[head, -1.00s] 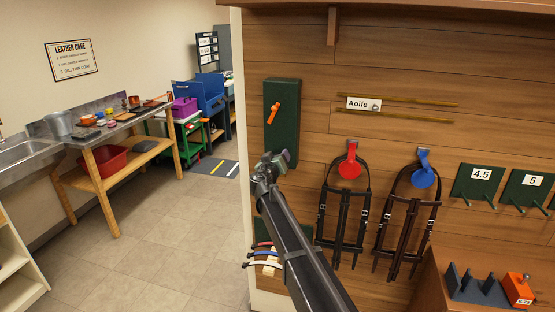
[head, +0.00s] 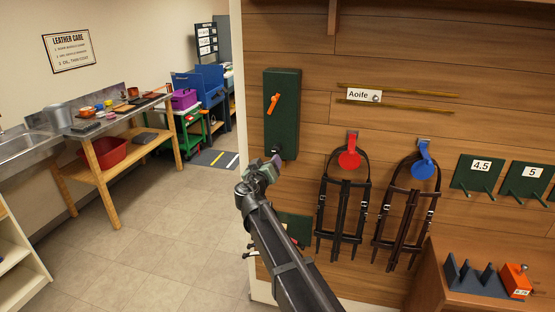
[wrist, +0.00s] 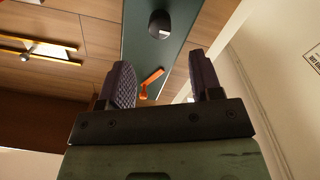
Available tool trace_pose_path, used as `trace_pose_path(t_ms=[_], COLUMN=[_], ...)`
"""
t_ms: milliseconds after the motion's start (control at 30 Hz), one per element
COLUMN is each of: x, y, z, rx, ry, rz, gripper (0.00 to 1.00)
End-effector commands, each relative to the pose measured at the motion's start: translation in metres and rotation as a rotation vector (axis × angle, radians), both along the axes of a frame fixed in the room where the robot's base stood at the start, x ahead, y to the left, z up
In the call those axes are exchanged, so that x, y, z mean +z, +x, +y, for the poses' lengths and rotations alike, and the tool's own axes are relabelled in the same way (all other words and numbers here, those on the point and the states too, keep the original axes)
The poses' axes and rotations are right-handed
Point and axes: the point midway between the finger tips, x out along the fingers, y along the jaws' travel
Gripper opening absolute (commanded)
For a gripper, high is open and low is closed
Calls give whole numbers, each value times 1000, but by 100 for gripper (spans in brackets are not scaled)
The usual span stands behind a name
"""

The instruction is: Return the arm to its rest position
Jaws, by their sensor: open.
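My gripper (wrist: 165,85) is open in the wrist view, with nothing between its two dark ribbed fingers. Beyond the fingers is a dark green wall board (wrist: 183,25) with an orange lever (wrist: 151,78) and a dark round knob (wrist: 160,24). In the head view my arm reaches up from the bottom, and my gripper (head: 272,168) is just below the lower end of the green board (head: 288,110). The orange lever (head: 273,103) is above it. I cannot tell the gap between gripper and wall.
Two bridles (head: 343,205) (head: 405,212) hang on a red holder (head: 349,158) and a blue holder (head: 424,165) to the right. Brass rails (head: 400,106) carry the Aoife label (head: 364,95). A workbench (head: 120,122) stands left. The tiled floor (head: 160,215) is clear.

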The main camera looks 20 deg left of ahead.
Motion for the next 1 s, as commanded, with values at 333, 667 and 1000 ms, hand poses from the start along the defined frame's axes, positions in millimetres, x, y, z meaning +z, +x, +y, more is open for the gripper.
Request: trace_pose_path(t_ms=[333, 667, 1000], x=[-41, -158, -173], y=[-31, -171, -272], z=[-68, -337, -497], rx=[-201, -362, -410], ry=[-194, -170, 288], rz=[249, 1239, 1572], gripper=[59, 59, 59])
